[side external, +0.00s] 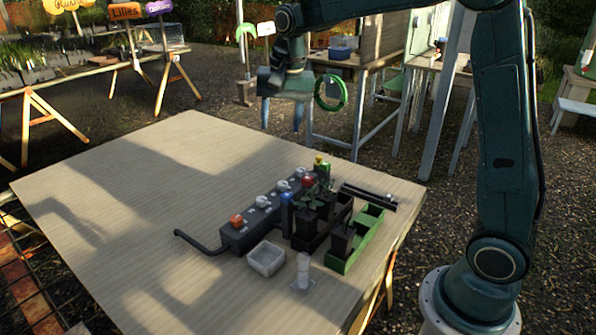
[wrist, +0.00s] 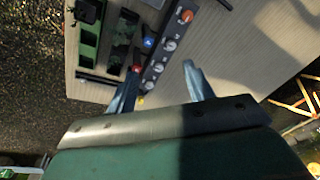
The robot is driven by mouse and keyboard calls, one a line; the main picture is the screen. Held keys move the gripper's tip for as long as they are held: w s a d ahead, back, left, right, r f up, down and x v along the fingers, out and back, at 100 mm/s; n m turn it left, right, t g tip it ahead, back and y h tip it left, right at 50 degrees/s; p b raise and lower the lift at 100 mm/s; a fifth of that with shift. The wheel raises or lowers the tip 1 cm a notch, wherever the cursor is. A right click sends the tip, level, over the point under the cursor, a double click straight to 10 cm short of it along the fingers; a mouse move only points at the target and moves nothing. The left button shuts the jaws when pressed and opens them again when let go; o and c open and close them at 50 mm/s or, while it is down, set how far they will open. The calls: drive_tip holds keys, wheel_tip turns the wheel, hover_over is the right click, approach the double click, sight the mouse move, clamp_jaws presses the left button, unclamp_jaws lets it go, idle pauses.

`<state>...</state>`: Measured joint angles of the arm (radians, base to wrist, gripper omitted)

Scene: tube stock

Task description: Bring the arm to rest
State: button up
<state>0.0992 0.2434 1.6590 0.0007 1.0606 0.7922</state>
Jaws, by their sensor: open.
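My gripper (side external: 283,115) hangs in the air above the far part of the wooden table (side external: 130,185), its fingers pointing down. In the wrist view my gripper (wrist: 160,82) shows two blue-grey fingers spread apart with nothing between them. The gripper is open, empty and clear of everything on the table. My arm reaches up and across from its base at the right of the side view.
A dark box with several knobs (side external: 236,238) stands on the table, with a black hose. Nearby are a white dish (side external: 266,258), a green tray (side external: 341,263), potted plants and a white post (side external: 302,270). The table's left half is clear.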

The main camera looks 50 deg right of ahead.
drive_tip(key=s+a+r+n+t, duration=0.1)
drive_tip(key=s+a+r+n, duration=0.15)
drive_tip(key=s, duration=0.55)
drive_tip(key=s+a+r+n+t, duration=0.1)
drive_tip(key=s+r+n, duration=0.15)
drive_tip(key=s, duration=0.45)
drive_tip(key=s+f+n, duration=0.2)
drive_tip(key=s, duration=0.4)
drive_tip(key=s+a+f+n+t, duration=0.1)
drive_tip(key=s+f+n, duration=0.1)
drive_tip(key=s, duration=0.4)
drive_tip(key=shift+s+f+n+t, duration=0.15)
drive_tip(key=shift+s+n+t, duration=0.2)
drive_tip(key=shift+n, duration=0.25)
drive_tip(key=shift+w, duration=0.15)
